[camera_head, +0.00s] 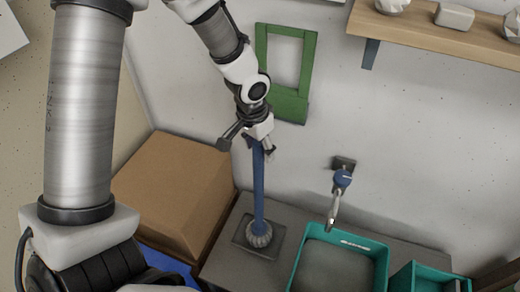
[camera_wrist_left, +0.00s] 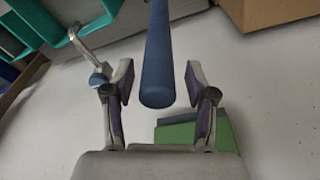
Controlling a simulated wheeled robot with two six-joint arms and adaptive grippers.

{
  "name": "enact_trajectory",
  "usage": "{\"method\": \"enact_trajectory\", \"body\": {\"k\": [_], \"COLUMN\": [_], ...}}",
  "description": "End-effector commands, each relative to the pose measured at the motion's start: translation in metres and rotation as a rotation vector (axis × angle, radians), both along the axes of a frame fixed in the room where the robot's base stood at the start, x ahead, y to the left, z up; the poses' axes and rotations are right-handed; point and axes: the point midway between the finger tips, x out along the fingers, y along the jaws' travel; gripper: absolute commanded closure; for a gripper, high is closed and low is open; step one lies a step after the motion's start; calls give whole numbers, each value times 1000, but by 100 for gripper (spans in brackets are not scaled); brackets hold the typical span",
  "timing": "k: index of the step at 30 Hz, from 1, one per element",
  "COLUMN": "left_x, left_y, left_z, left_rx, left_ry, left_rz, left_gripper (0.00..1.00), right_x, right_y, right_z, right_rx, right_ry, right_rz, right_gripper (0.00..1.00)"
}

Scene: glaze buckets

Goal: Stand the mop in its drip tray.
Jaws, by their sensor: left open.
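The mop stands upright, with a blue handle (camera_head: 259,190) and a pale, round grey head (camera_head: 259,234) at its foot. The head rests on the dark, flat drip tray (camera_head: 240,238) on the grey bench. My left gripper (camera_head: 250,145) is at the top of the handle, open. In the left wrist view the handle (camera_wrist_left: 158,55) runs between the two open fingers (camera_wrist_left: 158,78), with a gap on each side. Its rounded end points toward the palm. The mop head is out of that view. My right gripper is not in view.
A cardboard box (camera_head: 172,190) stands left of the tray. A teal bin (camera_head: 302,262) is to its right, with another teal bin (camera_head: 430,278) farther right. A blue-handled tap (camera_head: 340,182) juts from the wall. A green frame (camera_head: 292,105) hangs behind the gripper; a wooden shelf (camera_head: 430,35) is upper right.

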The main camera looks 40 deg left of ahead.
Motion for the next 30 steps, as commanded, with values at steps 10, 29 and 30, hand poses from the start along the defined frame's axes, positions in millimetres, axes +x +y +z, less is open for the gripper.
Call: {"method": "enact_trajectory", "body": {"k": [10,29,30], "left_x": [-12,-15,-15], "left_y": [2,2,2], "left_z": [87,99,99], "left_rx": [0,0,0], "left_ry": [-4,0,0], "left_rz": [1,0,0], "left_gripper": [44,44,44], "right_x": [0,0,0], "right_y": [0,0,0], "right_z": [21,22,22], "right_rx": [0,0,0], "right_ry": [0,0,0], "right_rz": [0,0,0], "right_gripper": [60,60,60]}}
